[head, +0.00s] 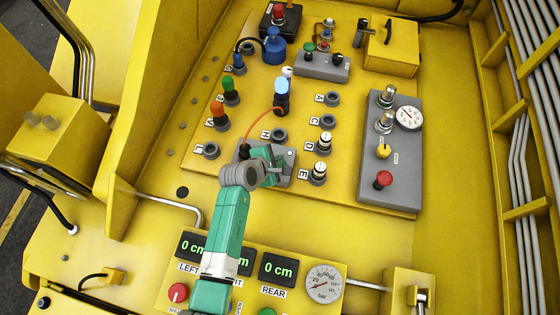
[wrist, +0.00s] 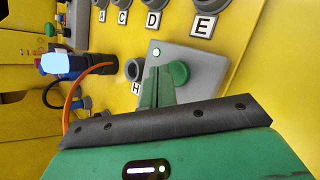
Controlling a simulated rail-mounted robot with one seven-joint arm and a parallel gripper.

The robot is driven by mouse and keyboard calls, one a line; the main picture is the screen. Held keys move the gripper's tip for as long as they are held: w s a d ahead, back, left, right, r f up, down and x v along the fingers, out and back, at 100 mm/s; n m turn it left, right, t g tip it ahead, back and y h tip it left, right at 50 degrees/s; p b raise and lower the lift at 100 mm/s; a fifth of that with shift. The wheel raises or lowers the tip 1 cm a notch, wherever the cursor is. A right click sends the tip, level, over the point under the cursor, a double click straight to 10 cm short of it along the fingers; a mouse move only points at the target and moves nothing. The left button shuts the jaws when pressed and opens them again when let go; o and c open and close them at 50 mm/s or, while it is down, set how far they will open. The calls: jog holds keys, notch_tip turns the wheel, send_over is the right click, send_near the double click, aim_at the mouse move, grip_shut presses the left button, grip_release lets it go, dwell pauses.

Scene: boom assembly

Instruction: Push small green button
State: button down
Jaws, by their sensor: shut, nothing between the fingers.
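My gripper (wrist: 165,70) is shut and empty. Its tips are beside the button in this view, at its left edge. I cannot tell whether they touch it. In the head view my gripper (head: 274,174) is over the same grey plate (head: 289,178) and largely covers it, so the button cannot be made out there. Another small green button (head: 309,47) is on a grey box at the back.
Black sockets marked with letters, such as H (head: 279,135), surround the plate. An orange cable (head: 258,122) runs from a blue-topped plug (head: 282,95) down to near my gripper. A grey panel (head: 388,160) with knobs and a gauge stands to the right. Displays (head: 278,270) lie in front.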

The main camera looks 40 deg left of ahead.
notch_tip(320, 180, up, 6)
jog(key=p, duration=0.5)
jog(key=shift+p, duration=0.4)
jog(key=w+d+r+m+t, duration=0.3)
jog(key=w+d+r+m, duration=0.15)
jog(key=r, duration=0.85)
jog(key=w+d+r+m+t, duration=0.25)
jog(key=d+r+m, duration=0.35)
jog(key=r, duration=0.8)
jog(key=w+d+r+m+t, duration=0.2)
jog(key=w+d+r+m, duration=0.35)
jog(key=r, duration=0.75)
jog(key=s+d+r+m+t, duration=0.2)
jog(key=s+d+r+m, duration=0.2)
jog(key=r, duration=0.5)
jog(key=s+d+r+m+t, duration=0.3)
jog(key=s+d+r, duration=0.3)
jog(key=s+r, duration=0.2)
jog(key=s+d+r+m+t, duration=0.3)
jog(key=s+d+r+m, duration=0.2)
jog(key=r, duration=0.6)
jog(key=shift+s+r+m+h+p, duration=0.3)
jog(key=shift+s+r+h+p, duration=0.1)
jog(key=shift+s, duration=0.3)
